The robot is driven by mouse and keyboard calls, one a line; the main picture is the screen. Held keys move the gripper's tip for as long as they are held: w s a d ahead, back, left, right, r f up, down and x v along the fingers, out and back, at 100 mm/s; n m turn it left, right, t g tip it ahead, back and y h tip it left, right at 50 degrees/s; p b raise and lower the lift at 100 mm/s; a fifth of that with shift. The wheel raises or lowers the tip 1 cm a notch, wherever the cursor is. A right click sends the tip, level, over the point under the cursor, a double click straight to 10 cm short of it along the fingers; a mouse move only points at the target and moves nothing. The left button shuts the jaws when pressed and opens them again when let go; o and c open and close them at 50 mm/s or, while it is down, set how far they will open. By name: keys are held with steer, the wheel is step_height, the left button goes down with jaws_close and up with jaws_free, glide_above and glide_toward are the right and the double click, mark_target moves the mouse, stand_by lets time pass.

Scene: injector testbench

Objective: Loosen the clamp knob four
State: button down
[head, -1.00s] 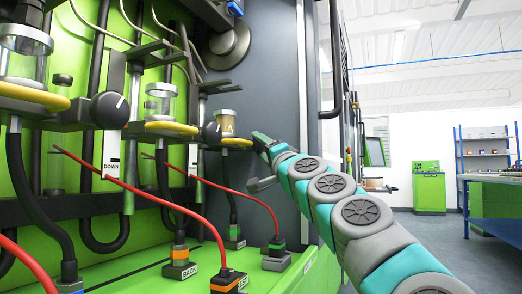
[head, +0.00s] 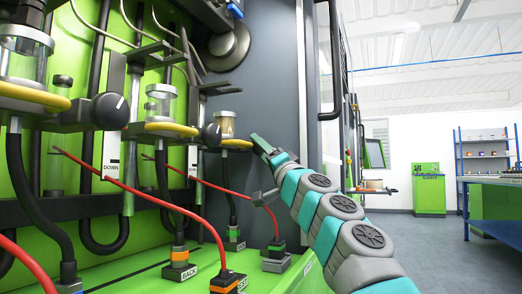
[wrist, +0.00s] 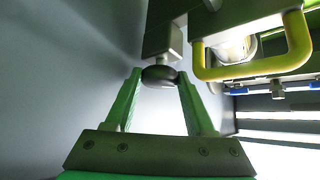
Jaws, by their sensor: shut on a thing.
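In the wrist view, a dark round knob (wrist: 159,72) sits below a grey block beside the yellow-handled clamp (wrist: 255,69). My gripper (wrist: 159,80) has its two green fingers on either side of this knob, shut on it at their tips. In the head view, my gripper (head: 258,143) reaches the right end of the farthest visible clamp, whose yellow ring (head: 236,144) holds a small glass cylinder (head: 226,123). The knob there is hidden by my gripper in that view.
Two other black clamp knobs (head: 110,110) (head: 211,134) stand to the left along the green bench. Red cables (head: 140,190) and black hoses hang below the clamps. A grey panel (head: 270,80) rises behind my gripper. Open floor (head: 410,245) lies to the right.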

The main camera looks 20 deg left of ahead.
stand_by(0.4)
steer(key=shift+c, duration=1.2)
jaws_free()
steer(key=shift+d+r+m+t+h, duration=0.1)
steer(key=shift+m+t+h, duration=0.3)
steer(key=shift+m+h, duration=0.75)
steer(key=shift+m+h+p, duration=0.5)
steer(key=shift+m+h, duration=0.05)
steer(key=shift+m, duration=0.6)
steer(key=shift+s+r+m+h+p, duration=0.1)
steer(key=shift+r+m+h+p, duration=0.15)
steer(key=shift+m+h+p, duration=0.35)
